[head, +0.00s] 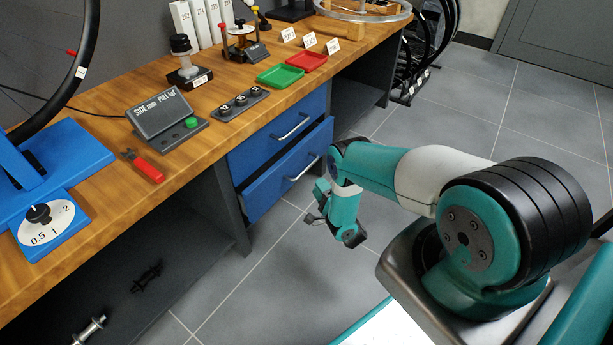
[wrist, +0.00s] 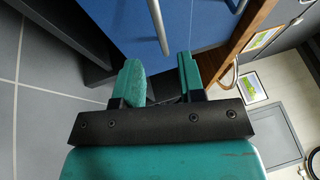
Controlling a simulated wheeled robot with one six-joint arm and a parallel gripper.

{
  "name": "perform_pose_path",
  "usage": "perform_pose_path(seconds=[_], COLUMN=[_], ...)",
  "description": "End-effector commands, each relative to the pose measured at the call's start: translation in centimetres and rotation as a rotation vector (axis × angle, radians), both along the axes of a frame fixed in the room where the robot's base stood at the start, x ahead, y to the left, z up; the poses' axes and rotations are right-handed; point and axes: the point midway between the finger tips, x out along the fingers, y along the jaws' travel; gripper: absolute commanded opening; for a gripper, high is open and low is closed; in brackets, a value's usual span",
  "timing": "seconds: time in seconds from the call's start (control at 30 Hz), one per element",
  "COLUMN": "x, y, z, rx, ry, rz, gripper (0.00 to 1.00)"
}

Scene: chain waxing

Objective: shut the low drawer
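The low drawer (head: 285,178) is the lower of two blue drawers under the wooden bench, with a silver bar handle. Its front stands out a little past the upper drawer (head: 270,138), so it looks slightly open. My gripper (wrist: 160,64) is open, with a gap between its two teal fingers and nothing held. In the wrist view a silver handle (wrist: 158,25) lies just ahead of that gap, against a blue front (wrist: 200,22). I cannot tell whether the fingers touch it.
The bench top (head: 215,150) carries a green tray (head: 280,75), a red tray (head: 306,62), a scale display (head: 160,115) and red-handled pliers (head: 145,168). A dark bench leg (head: 228,205) stands left of the drawers. The tiled floor (head: 270,265) before them is clear.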

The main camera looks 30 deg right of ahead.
Motion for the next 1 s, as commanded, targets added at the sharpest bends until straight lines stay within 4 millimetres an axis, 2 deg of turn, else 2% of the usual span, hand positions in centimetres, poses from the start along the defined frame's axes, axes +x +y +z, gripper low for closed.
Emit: perform_pose_path(seconds=[0.03,0.2,0.4,0.57,0.83,1.0], x=[1.3,4.9,7.6,8.4,8.5,8.5], y=[0.0,-0.2,-0.3,-0.4,-0.4,-0.4], z=[0.0,0.6,1.1,1.5,1.7,1.6], rx=[-0.002,-0.002,-0.001,0.000,0.000,0.000], ry=[-0.003,-0.002,0.000,0.001,0.001,0.001], rz=[0.003,0.003,0.002,0.000,-0.001,-0.001], gripper=[0.36,0.36,0.36,0.36,0.36,0.00])
